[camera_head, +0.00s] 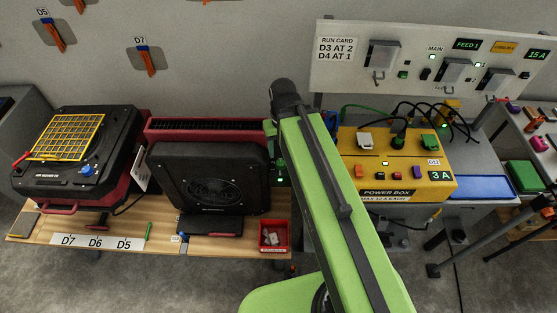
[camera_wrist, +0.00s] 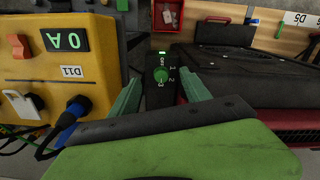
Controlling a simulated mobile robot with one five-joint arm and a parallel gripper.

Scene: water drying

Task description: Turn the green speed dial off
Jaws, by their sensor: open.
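The green speed dial (camera_wrist: 160,75) is a small round knob on a narrow black panel in the wrist view. Marks OFF, 1, 2 and 3 stand around it, and a small green lamp glows above. I cannot tell which mark it points at. My gripper (camera_wrist: 160,90) is open, with one green finger on each side of the panel. The dial lies between the fingers in the picture; I see no contact.
A black fan unit (camera_head: 208,178) stands left of my arm on a wooden bench. A yellow power box (camera_head: 440,184) with cables is right of it; in the wrist view a yellow box (camera_wrist: 20,80) with a blue plug is close on the left. A red bin (camera_head: 274,246) is below.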

